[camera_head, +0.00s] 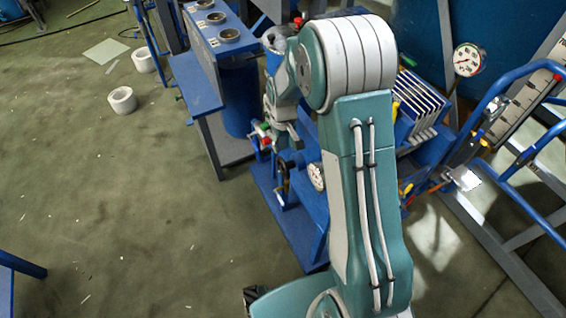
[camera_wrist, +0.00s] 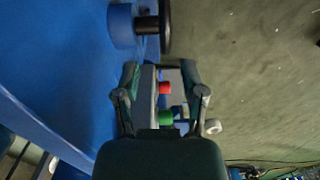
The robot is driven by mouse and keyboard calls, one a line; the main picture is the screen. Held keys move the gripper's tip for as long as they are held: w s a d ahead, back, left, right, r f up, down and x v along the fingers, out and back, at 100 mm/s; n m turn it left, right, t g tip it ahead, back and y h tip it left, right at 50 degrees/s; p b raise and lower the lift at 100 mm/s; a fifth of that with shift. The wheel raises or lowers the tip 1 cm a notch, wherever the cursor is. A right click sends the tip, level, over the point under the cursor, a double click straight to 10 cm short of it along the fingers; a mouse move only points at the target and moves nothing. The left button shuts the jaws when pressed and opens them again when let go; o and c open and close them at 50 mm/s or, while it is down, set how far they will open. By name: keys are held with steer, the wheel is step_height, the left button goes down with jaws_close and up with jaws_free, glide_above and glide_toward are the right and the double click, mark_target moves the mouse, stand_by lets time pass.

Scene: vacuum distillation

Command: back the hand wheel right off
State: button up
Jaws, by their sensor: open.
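The hand wheel (camera_head: 283,180) is a dark wheel standing upright on the side of the blue machine, below my gripper (camera_head: 281,136). In the wrist view the wheel (camera_wrist: 165,27) shows edge-on at the top, on a short shaft from a round blue boss (camera_wrist: 121,26). There my gripper (camera_wrist: 160,68) has its two fingers apart, with nothing held between them. The wheel appears past the fingertips, and I see no contact. My arm hides part of the machine in the head view.
Red (camera_wrist: 165,88) and green (camera_wrist: 166,117) knobs show between the fingers in the wrist view. A white-faced dial (camera_head: 316,177) is right of the wheel. A blue bench (camera_head: 195,85) stands behind. White rings (camera_head: 122,100) lie on the floor; the floor at left is mostly clear.

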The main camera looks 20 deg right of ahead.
mark_target(283, 168)
steer(key=f, duration=0.1)
steer(key=a+f, duration=0.1)
steer(key=f, duration=0.3)
steer(key=shift+s+a, duration=0.35)
steer(key=f, duration=0.2)
steer(key=d+f, duration=0.1)
steer(key=f, duration=0.2)
steer(key=shift+d+f, duration=0.3)
steer(key=shift+d, duration=0.1)
steer(key=shift+a+f, duration=0.15)
steer(key=shift+a, duration=0.4)
steer(key=c, duration=0.7)
steer(key=shift+d, duration=0.3)
jaws_close()
